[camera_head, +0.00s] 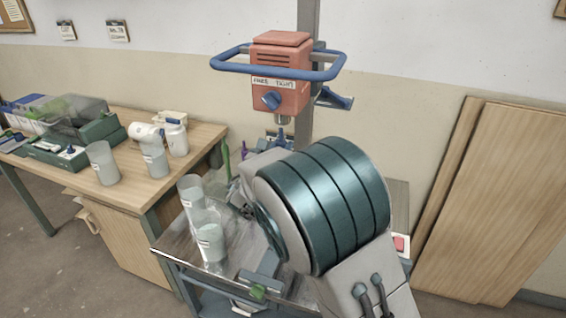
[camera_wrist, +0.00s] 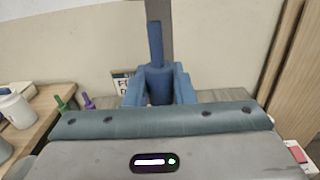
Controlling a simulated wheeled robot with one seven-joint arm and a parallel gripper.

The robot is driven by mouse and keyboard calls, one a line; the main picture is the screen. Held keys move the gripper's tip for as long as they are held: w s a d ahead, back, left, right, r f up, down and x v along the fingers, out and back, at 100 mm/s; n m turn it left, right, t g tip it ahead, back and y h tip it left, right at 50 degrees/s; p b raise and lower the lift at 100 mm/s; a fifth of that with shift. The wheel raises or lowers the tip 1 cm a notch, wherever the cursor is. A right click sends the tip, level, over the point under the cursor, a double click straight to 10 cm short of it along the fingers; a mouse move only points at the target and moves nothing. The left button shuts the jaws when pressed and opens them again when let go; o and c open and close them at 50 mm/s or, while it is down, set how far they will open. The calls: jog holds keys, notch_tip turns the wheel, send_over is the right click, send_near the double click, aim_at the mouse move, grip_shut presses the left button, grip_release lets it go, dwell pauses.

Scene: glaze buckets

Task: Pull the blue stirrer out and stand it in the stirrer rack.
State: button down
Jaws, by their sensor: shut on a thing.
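The blue stirrer (camera_wrist: 155,45) stands upright in the wrist view, its thin shaft pointing up from a wider blue body. My gripper (camera_wrist: 158,92) is shut on that wider body, with a blue finger on each side. In the head view the top of the blue stirrer (camera_head: 281,138) shows just below the chuck of the orange mixer (camera_head: 280,75); I cannot tell whether they touch. My arm hides its lower part and my fingers there. A green stirrer (camera_head: 226,160) and a purple stirrer (camera_head: 243,151) stand to the left. The stirrer rack is not clearly visible.
Clear buckets (camera_head: 210,243) stand on the metal cart (camera_head: 172,250) left of my arm. A wooden bench (camera_head: 190,150) at the left holds cups, white jars and a green case. The mixer's blue handle ring (camera_head: 230,62) juts out above. Wooden boards (camera_head: 500,200) lean at the right.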

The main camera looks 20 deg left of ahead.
jog(key=s, duration=1)
jog(key=shift+a+b, duration=0.3)
jog(key=shift+a, duration=0.05)
dwell(0.5)
